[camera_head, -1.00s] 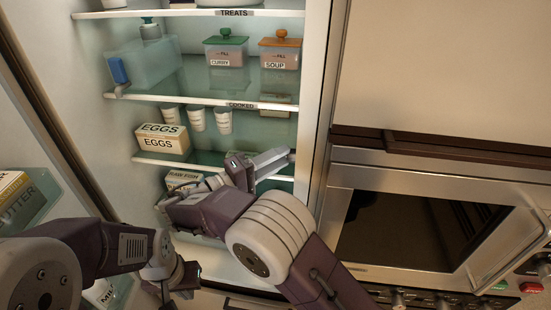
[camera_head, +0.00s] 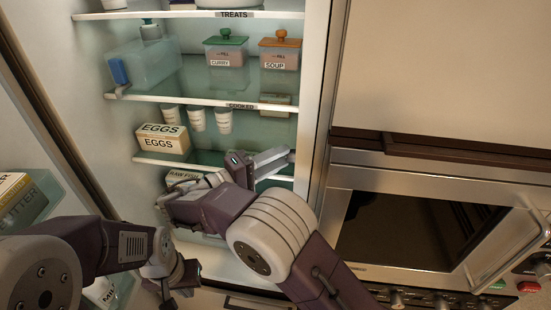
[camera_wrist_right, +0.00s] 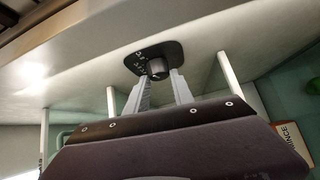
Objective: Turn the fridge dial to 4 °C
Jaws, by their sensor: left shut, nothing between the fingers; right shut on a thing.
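The fridge dial (camera_wrist_right: 157,68) is a dark round knob on a black plate with small pale marks, fixed to the fridge's inner wall in the right wrist view. The marks are too small to read, so I cannot tell the setting. My right gripper (camera_wrist_right: 158,80) has its two grey fingers on either side of the knob, shut on it. In the head view my right gripper (camera_head: 284,157) reaches to the fridge's right wall, and the dial cannot be made out there. My left gripper (camera_head: 172,296) is low at the left, shut and empty.
The open fridge has shelves with an egg box (camera_head: 162,140), white cups (camera_head: 197,120), a curry container (camera_head: 227,52), a soup container (camera_head: 281,53) and a pitcher (camera_head: 142,62). The fridge door (camera_head: 40,130) stands open at left. An oven (camera_head: 420,225) is at right.

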